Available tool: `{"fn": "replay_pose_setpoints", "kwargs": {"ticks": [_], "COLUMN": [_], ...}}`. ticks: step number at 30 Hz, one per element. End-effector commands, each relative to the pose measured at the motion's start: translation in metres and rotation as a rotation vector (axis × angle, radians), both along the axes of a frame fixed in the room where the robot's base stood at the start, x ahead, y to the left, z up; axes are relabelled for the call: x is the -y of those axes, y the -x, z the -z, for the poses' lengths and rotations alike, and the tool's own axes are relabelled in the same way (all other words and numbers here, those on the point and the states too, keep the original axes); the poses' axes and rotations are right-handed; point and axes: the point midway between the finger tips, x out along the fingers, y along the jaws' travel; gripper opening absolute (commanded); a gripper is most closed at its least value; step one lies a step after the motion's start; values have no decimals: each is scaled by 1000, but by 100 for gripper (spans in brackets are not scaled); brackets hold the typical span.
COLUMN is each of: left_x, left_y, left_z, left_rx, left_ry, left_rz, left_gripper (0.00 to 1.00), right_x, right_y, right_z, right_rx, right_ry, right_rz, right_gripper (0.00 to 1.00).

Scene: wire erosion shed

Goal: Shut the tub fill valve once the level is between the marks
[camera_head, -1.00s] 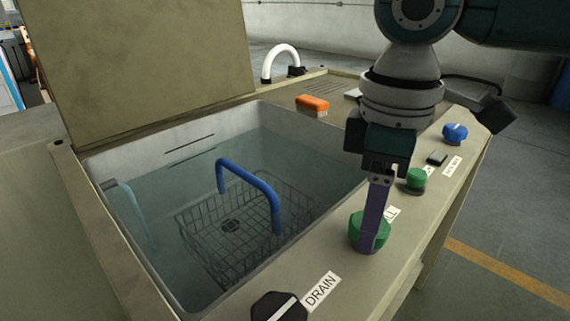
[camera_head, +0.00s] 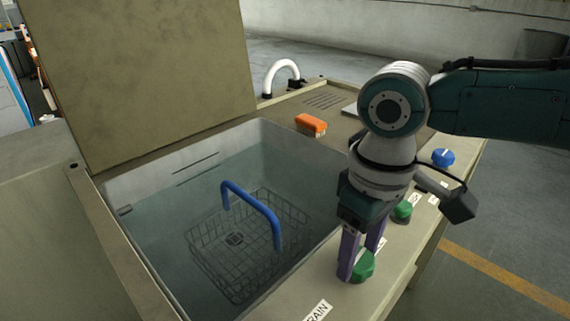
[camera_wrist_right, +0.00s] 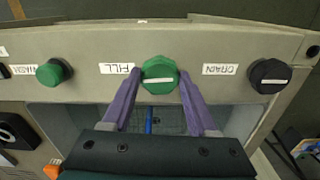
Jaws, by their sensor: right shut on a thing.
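The green tub fill valve knob (camera_head: 363,266) stands on the front ledge; in the wrist view the knob (camera_wrist_right: 160,75) sits beside the FILL label (camera_wrist_right: 119,69), its white pointer line roughly horizontal. My right gripper (camera_head: 356,262) points down with its purple fingers on either side of the knob; in the wrist view my right gripper (camera_wrist_right: 160,84) is closed on it. The tub (camera_head: 150,264) holds clear water. Two dark level marks (camera_head: 196,163) show on its back wall; the water surface looks close to the lower one, exact height unclear. My left gripper is out of view.
A wire basket (camera_head: 205,262) with a blue handle (camera_head: 262,210) sits underwater. An orange brush (camera_head: 311,123) lies behind the tub. A green WASH knob (camera_wrist_right: 54,72), black DRAIN knob (camera_wrist_right: 270,76) and blue knob (camera_head: 443,158) share the ledge. The raised lid (camera_head: 145,80) stands behind.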

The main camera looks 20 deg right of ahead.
Motion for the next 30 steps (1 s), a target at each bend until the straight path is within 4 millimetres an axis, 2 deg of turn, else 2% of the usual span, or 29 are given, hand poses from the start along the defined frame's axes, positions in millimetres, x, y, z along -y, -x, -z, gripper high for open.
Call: {"fn": "replay_pose_setpoints", "kwargs": {"ticks": [1, 6, 20, 21, 28, 30], "left_x": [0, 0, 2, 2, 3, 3], "left_y": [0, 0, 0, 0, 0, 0], "left_z": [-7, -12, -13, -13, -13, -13], "left_rx": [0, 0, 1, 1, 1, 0], "left_ry": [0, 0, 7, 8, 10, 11], "left_rz": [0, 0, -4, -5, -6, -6], "left_gripper": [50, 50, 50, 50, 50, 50], "right_x": [-1, -1, -1, -1, -1, 0], "right_y": [0, 0, -1, -1, -1, 0], "right_z": [-4, -2, -1, -1, 0, 0], "right_rx": [-1, -1, 1, 1, 1, 1], "right_ry": [-3, -3, -2, -2, -2, -1], "right_rz": [21, 69, 89, 89, 87, 87], "right_gripper": [4, 4, 4, 60, 86, 89]}}
